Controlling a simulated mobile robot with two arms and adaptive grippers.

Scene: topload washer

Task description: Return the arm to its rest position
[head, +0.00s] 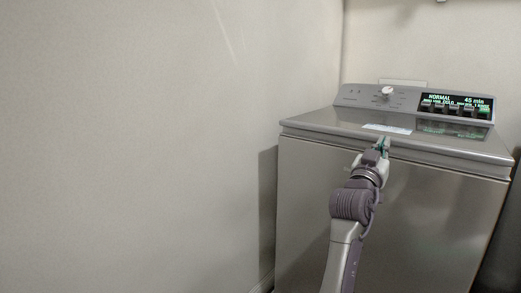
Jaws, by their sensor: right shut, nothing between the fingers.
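My right arm reaches up from the bottom of the head view. Its gripper (383,146) is shut and empty, at the front top edge of the grey topload washer (440,208). I cannot tell whether the fingertips touch the lid edge. The washer lid (345,120) is down. My left gripper is not in the view.
The washer's rear console has a white knob (388,91) and a lit display (455,103) reading NORMAL and 45 min. A pale label (388,128) lies on the lid. A bare wall (130,140) fills the left side, close to the washer's left side.

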